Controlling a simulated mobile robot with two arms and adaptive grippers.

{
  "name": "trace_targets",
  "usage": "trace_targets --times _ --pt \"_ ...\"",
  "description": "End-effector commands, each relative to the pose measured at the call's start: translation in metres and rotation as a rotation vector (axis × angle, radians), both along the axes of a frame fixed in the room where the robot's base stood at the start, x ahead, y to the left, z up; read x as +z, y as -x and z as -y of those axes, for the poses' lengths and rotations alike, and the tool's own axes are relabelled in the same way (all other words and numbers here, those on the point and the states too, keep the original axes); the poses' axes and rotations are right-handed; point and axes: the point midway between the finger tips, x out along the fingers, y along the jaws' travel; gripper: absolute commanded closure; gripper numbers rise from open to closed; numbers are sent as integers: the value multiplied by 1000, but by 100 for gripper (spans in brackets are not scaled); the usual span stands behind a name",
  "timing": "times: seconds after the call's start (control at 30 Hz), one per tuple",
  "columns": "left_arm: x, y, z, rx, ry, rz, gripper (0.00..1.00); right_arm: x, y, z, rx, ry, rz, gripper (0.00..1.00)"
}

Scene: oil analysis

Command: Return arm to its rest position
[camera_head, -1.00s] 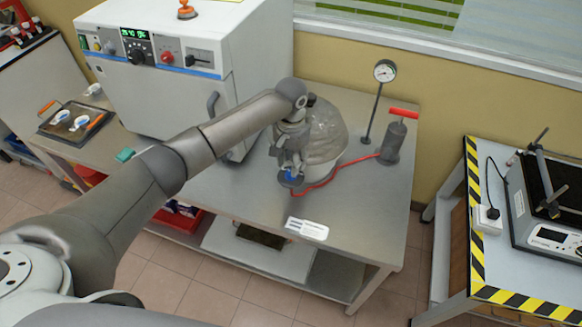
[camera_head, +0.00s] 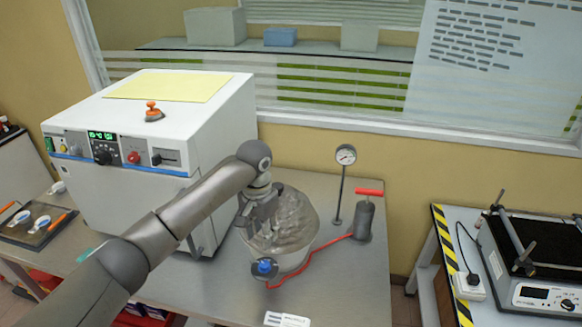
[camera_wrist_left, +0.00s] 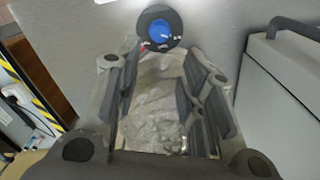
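My left gripper (camera_head: 258,212) hangs from the left arm (camera_head: 190,215) in front of a round vessel with a crumpled, clear grey top (camera_head: 293,222). In the left wrist view the fingers (camera_wrist_left: 162,78) stand apart with nothing held between them; the vessel's top (camera_wrist_left: 155,110) shows beyond them. A dark round valve with a blue knob (camera_head: 264,267) sits at the vessel's front, below and apart from the gripper. The knob also shows past the fingertips in the wrist view (camera_wrist_left: 160,31). My right gripper is in neither view.
A white cabinet oven (camera_head: 120,185) stands left, close to the arm. A red hose (camera_head: 315,258) runs to a pump with a red handle (camera_head: 364,215); a gauge on a post (camera_head: 345,156) stands behind. A striped-edge table with a device (camera_head: 530,265) is right. The bench front holds a label (camera_head: 287,319).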

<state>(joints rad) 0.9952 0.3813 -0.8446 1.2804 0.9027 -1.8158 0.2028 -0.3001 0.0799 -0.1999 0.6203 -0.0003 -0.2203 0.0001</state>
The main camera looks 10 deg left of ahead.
Motion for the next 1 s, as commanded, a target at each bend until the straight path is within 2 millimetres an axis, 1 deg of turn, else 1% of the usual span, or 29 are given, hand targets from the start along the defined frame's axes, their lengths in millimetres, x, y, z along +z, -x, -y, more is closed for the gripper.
trace_targets --times 0.07,0.13,0.23,0.4,0.5,0.6,0.77,0.87,1.0 --pt "-2 1 1 -3 2 -1 64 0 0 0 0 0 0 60" --pt "-9 6 6 -13 7 -1 64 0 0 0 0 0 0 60" --pt "-27 20 19 -44 28 3 64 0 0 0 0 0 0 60" --pt "-67 61 49 -102 88 29 64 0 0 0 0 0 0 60" --pt "-85 86 62 -119 126 51 64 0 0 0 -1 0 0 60" --pt "-99 111 72 -122 164 78 64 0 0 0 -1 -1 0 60" --pt "-114 151 79 -98 210 125 64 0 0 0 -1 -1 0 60" --pt "-120 175 76 -67 228 154 64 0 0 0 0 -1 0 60" --pt "-124 209 65 -8 235 194 64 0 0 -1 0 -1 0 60"
